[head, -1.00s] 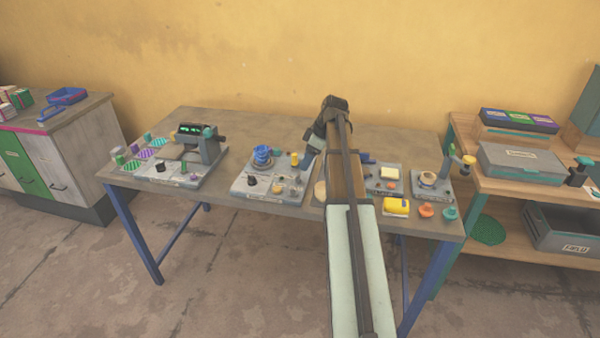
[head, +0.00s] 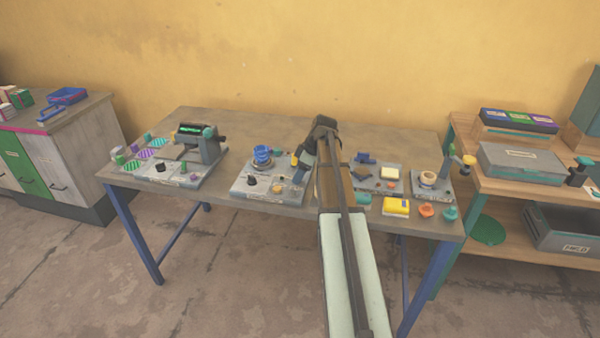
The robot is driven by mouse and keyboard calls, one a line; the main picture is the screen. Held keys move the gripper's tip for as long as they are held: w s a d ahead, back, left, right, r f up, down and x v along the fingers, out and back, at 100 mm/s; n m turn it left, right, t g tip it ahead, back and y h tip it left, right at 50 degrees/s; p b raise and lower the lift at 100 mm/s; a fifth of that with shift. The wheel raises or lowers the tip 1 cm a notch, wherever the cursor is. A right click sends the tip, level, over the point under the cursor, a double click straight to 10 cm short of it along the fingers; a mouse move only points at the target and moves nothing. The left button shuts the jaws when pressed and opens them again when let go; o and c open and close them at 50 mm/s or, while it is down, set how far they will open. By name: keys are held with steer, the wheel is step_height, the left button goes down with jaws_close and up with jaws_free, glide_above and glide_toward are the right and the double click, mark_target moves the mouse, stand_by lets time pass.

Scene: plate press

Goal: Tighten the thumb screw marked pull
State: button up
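A grey base plate (head: 240,190) stands left of my arm on the table. No marking "pull" can be read, so I cannot tell which part is that thumb screw.
The table's back strip is clear.

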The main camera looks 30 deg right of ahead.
steer(key=c, duration=0.9)
steer(key=shift+m, duration=0.3)
steer(key=m+t+h, duration=0.1)
steer(key=m, duration=0.2)
steer(key=shift+s+a, duration=0.1)
steer(key=shift+a, duration=0.1)
steer(key=m+h, duration=0.2)
steer(key=m, duration=0.3)
steer(key=shift+a, duration=0.1)
steer(key=m+h, duration=0.2)
steer(key=m, duration=0.3)
steer(key=shift+a, duration=0.15)
steer(key=shift+m+g+h, duration=0.4)
steer(key=shift+m+h, duration=0.3)
steer(key=shift+m, duration=1.4)
